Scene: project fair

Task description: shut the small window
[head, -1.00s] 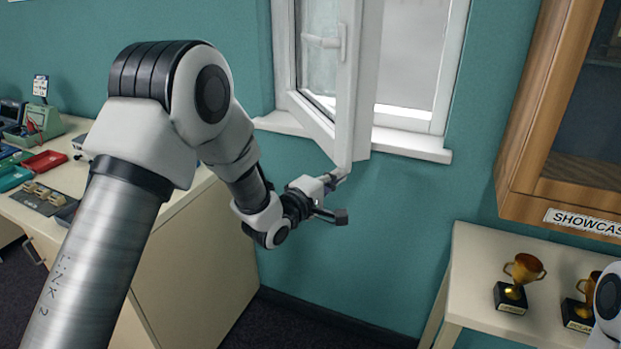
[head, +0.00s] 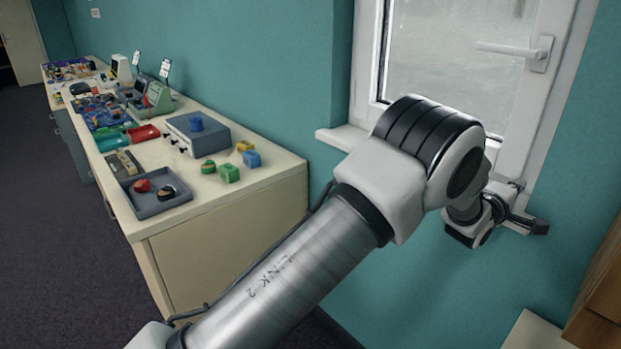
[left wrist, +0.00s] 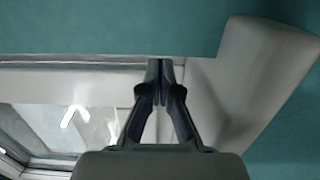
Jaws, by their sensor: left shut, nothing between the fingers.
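The small window (head: 450,55) has a white sash and frosted glass. In the head view the sash lies flush or nearly flush with its frame; my arm hides part of its lower edge, so I cannot tell whether a slight gap stays. Its white handle (head: 512,50) points sideways to the left. My left gripper (head: 515,186) is at the sash's lower right corner, shut and empty. In the left wrist view its closed fingertips (left wrist: 160,66) are at the white sash edge; I cannot tell whether they touch. My right gripper is out of view.
The white sill (head: 340,137) juts out below the window. A cream workbench (head: 220,215) with trays, blocks and devices stands at the left. A wooden cabinet edge (head: 600,285) shows at the lower right. The dark floor (head: 60,250) on the left is clear.

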